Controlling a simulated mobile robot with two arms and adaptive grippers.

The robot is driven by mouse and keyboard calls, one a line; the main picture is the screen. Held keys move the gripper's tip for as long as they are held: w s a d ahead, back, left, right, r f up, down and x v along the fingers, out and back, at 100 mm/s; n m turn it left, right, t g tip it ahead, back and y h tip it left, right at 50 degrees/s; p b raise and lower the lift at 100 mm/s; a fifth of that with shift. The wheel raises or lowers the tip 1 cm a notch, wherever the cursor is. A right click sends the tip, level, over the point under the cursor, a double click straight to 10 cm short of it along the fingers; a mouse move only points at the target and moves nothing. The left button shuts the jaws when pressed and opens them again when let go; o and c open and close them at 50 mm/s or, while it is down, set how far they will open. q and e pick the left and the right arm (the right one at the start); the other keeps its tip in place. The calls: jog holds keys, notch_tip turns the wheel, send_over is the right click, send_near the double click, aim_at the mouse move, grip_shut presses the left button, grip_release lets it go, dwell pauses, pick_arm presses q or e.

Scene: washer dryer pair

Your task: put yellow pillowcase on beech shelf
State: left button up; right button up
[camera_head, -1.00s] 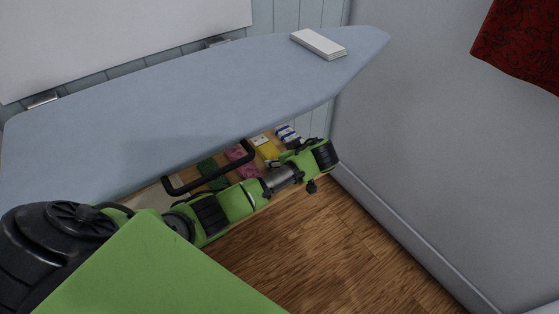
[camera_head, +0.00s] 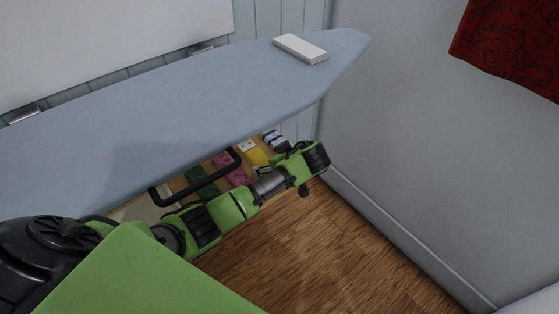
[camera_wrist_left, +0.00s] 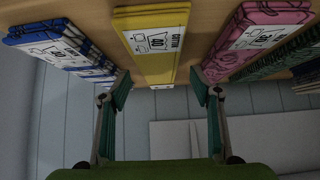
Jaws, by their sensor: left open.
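The yellow pillowcase (camera_wrist_left: 155,45), a flat folded piece with a white label marked 40, lies on a light wood surface (camera_wrist_left: 215,22) in the left wrist view. Its near end is between and just beyond the fingertips of my left gripper (camera_wrist_left: 160,92), which is open and empty. In the head view the yellow pillowcase (camera_head: 256,157) shows under the ironing board's edge, partly covered by my arm. I cannot tell whether this wood surface is the beech shelf. My right gripper is not in view.
Beside it lie a blue-and-white folded cloth (camera_wrist_left: 65,45), a pink one (camera_wrist_left: 262,35) and a dark green one (camera_wrist_left: 280,58). The ironing board (camera_head: 120,130) overhangs them, with a white flat box (camera_head: 300,48) on top. A red cloth (camera_head: 510,45) hangs at the right wall. Wood floor (camera_head: 310,240) is clear.

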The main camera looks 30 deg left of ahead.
pick_arm(q)
jog(key=p+v, duration=0.2)
jog(key=v, duration=0.7)
jog(key=shift+d+r, duration=0.2)
jog(key=shift+r, duration=0.05)
jog(key=shift+s+d, duration=0.2)
jog(key=s+d+f+m+t+h, duration=0.2)
jog(key=s+d+f+m+h, duration=0.4)
jog(key=s+d+f+m, duration=0.3)
jog(key=s+a+f+m+g+h, duration=0.1)
jog(key=s+f+m, duration=0.5)
jog(key=s+f, duration=1.3)
jog(key=shift+s+f+m+g+h, duration=0.2)
jog(key=shift+s+m+g+h, duration=0.1)
jog(key=shift+s+g+h, duration=0.65)
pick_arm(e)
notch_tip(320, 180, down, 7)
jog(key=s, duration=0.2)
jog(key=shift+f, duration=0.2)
pick_arm(q)
jog(key=shift+r, duration=0.1)
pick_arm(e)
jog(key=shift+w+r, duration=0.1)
